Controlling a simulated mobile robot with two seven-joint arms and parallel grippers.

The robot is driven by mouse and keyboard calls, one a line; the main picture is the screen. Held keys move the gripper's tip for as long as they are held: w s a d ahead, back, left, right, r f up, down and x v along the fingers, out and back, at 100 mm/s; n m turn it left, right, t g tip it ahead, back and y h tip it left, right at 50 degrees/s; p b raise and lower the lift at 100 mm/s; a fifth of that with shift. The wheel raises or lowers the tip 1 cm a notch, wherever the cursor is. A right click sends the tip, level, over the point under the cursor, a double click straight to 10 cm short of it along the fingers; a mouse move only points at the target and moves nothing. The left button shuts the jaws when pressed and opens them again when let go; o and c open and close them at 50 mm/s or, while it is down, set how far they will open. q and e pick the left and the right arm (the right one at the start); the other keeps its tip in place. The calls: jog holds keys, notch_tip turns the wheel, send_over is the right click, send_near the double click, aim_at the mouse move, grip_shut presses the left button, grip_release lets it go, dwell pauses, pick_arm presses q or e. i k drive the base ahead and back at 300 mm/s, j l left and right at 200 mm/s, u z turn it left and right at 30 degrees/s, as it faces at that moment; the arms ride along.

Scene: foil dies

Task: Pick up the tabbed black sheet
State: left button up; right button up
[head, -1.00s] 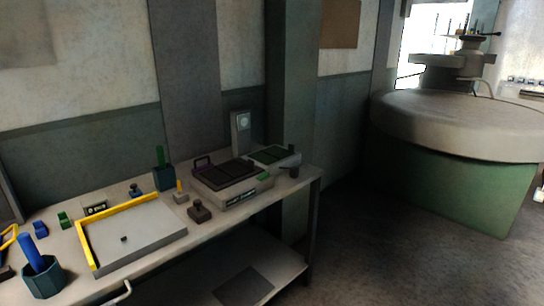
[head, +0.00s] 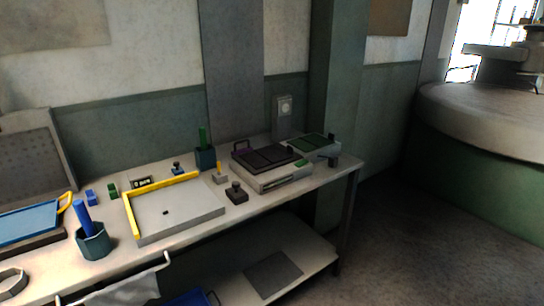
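No sheet with a clear tab can be made out for certain. A flat dark sheet (head: 274,274) lies on the lower shelf under the bench; I cannot tell whether it has a tab. A black panelled plate (head: 268,157) with an upright loop at its back left lies on top of a pale box-shaped device (head: 284,179) at the right of the bench. Neither of my grippers is in the head view.
The bench (head: 119,257) carries a grey board with a yellow L-shaped edge (head: 160,177), a dark cup with a blue roll (head: 92,243), a blue framed tray (head: 30,226) and small stamps. Open floor (head: 400,240) lies to the right. A large round machine (head: 490,120) stands beyond.

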aim_at(260, 159)
jog(key=i+l, duration=0.25)
jog(key=i, duration=0.25)
jog(key=i+l+u, duration=0.1)
jog(key=i+l, duration=0.15)
jog(key=i, duration=0.25)
jog(key=i+l, duration=0.3)
jog(key=i, duration=0.2)
jog(key=i+l+u, duration=0.1)
jog(key=i+l, duration=0.15)
jog(key=i, duration=0.25)
